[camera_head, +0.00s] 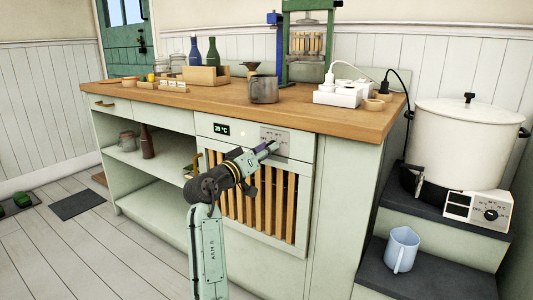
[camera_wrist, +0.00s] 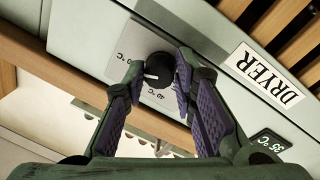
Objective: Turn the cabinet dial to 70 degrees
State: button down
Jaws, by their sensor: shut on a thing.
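The black dial (camera_wrist: 158,66) sits on a pale panel with printed temperature marks on the cabinet front, below the wooden worktop. A short white pointer mark shows on it, toward the left in the wrist view. My gripper (camera_wrist: 159,70) has one purple-padded finger on each side of the dial and is shut on it. In the head view, my gripper (camera_head: 271,147) reaches the dial panel (camera_head: 275,135) and mostly hides the dial. The cabinet display (camera_head: 221,129) reads 35 °C and also shows in the wrist view (camera_wrist: 268,145), near the DRYER label (camera_wrist: 267,72).
The wooden worktop (camera_head: 350,119) overhangs above, with a metal mug (camera_head: 263,89) and white power blocks (camera_head: 338,96) on it. Wooden slats (camera_head: 275,210) front the dryer below the dial. Open shelves (camera_head: 158,165) lie left; a large white pot (camera_head: 465,140) stands right.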

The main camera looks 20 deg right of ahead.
dwell(0.3)
jog(key=c, duration=1.3)
grip_release()
jog(key=shift+a, duration=0.1)
jog(key=v, duration=1.2)
jog(key=shift+r, duration=0.1)
